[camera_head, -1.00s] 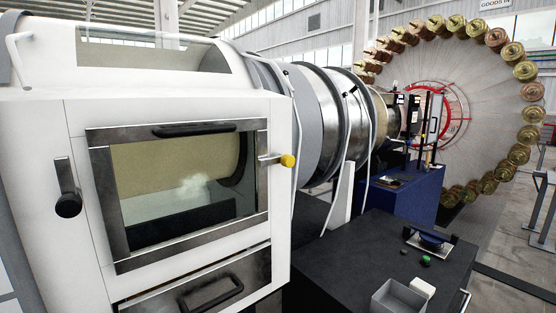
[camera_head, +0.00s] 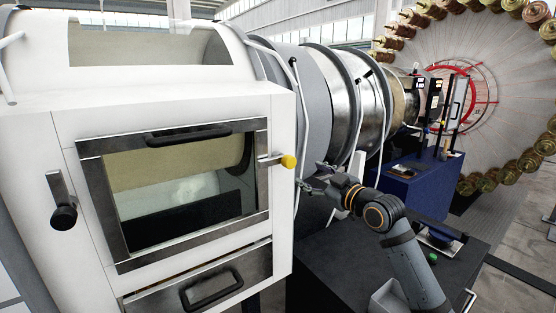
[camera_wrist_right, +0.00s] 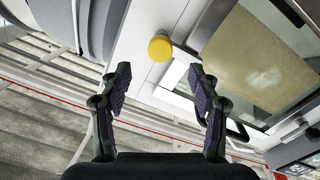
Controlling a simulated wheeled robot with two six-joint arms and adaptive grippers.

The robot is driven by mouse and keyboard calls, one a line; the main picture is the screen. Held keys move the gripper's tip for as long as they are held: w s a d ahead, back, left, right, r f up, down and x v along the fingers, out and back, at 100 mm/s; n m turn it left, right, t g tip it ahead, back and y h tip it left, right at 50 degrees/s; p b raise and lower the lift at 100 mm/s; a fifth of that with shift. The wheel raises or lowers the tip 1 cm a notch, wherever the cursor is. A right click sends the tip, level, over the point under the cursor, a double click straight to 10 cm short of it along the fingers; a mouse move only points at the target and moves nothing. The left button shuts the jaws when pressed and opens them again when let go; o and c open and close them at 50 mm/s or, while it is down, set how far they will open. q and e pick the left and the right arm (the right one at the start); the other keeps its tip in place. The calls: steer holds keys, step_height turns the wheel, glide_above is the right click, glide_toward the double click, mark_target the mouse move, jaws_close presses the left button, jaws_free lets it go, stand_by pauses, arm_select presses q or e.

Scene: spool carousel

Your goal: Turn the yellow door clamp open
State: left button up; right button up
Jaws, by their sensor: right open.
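The yellow door clamp (camera_head: 288,162) is a yellow knob on a short metal lever at the right edge of the glazed door (camera_head: 112,215) of the white machine. The lever points right, roughly level. My right gripper (camera_head: 310,183) is just right of and a little below the knob in the head view. In the right wrist view the yellow knob (camera_wrist_right: 160,48) lies ahead, beyond and between the fingertips of the open, empty right gripper (camera_wrist_right: 157,75). Knob and fingers are apart. My left gripper is out of view.
A black-knobbed lever (camera_head: 63,215) is at the door's left. A black handle (camera_head: 188,136) crosses the door's top and a drawer (camera_head: 250,265) lies below. Metal drums (camera_head: 320,90) stand behind my right arm. A dark table (camera_head: 325,270) holds a grey bin (camera_head: 384,297).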

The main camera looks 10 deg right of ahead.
mark_target(292, 163)
steer(key=p+x, duration=0.1)
steer(key=x, duration=0.2)
steer(key=p+x, duration=0.1)
steer(key=x, duration=0.2)
steer(key=p+x, duration=0.2)
steer(key=x, duration=0.2)
steer(key=shift+s+a+r, duration=0.1)
steer(key=shift+a+r, duration=0.05)
steer(key=shift+r, duration=0.15)
steer(key=shift+w+f, duration=0.1)
steer(key=shift+w, duration=0.2)
jaws_close()
